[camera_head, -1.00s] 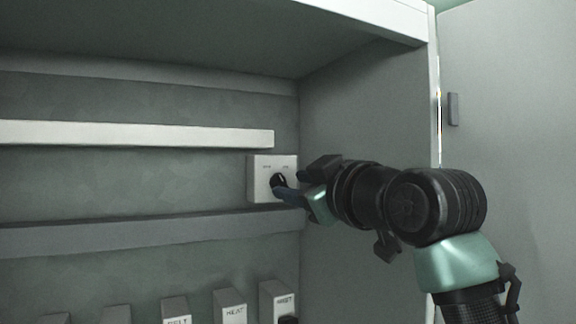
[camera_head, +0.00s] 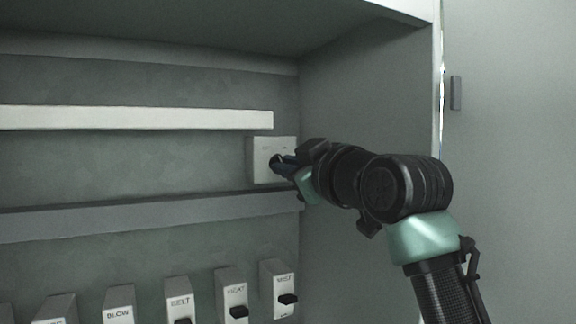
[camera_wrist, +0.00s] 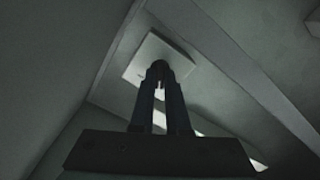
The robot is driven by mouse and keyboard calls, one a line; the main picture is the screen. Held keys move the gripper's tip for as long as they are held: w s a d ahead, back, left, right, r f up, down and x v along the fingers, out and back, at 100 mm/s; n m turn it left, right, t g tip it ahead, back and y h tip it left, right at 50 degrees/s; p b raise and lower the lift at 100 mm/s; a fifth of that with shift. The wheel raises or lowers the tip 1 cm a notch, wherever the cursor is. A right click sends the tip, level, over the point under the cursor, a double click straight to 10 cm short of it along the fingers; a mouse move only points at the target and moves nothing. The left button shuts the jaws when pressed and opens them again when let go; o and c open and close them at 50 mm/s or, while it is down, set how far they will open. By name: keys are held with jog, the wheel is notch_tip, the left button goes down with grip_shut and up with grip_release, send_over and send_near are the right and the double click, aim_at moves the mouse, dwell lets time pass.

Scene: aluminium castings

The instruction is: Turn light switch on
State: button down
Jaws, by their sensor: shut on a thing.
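The light switch is a pale box (camera_head: 256,172) on the back wall of the cabinet, near the inner right corner. A dark round knob (camera_head: 274,160) sits on its face, partly hidden by my fingers. My gripper (camera_head: 280,162) reaches in from the right, with its dark fingers shut on the knob. In the wrist view, the box's pale plate (camera_wrist: 143,64) lies beyond the fingers (camera_wrist: 160,76), whose tips meet in front of it and hide the knob. The small lettering on the box is not readable.
A white bar (camera_head: 130,118) runs along the wall left of the box. A grey ledge (camera_head: 130,219) runs below it. Several labelled switch boxes, such as the mist box (camera_head: 278,270) and heat box (camera_head: 230,285), stand lower down. The cabinet side wall (camera_head: 370,110) rises close behind my arm.

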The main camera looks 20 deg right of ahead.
jog(key=shift+m, duration=0.4)
jog(key=m+p, duration=0.1)
jog(key=m, duration=1)
jog(key=shift+p, duration=0.4)
dwell(0.4)
jog(key=c, duration=0.9)
grip_release()
jog(key=s+d+b, duration=0.2)
jog(key=s+b, duration=0.4)
jog(key=s, duration=0.6)
jog(key=shift+s+d+b, duration=0.3)
jog(key=shift+s+b, duration=0.1)
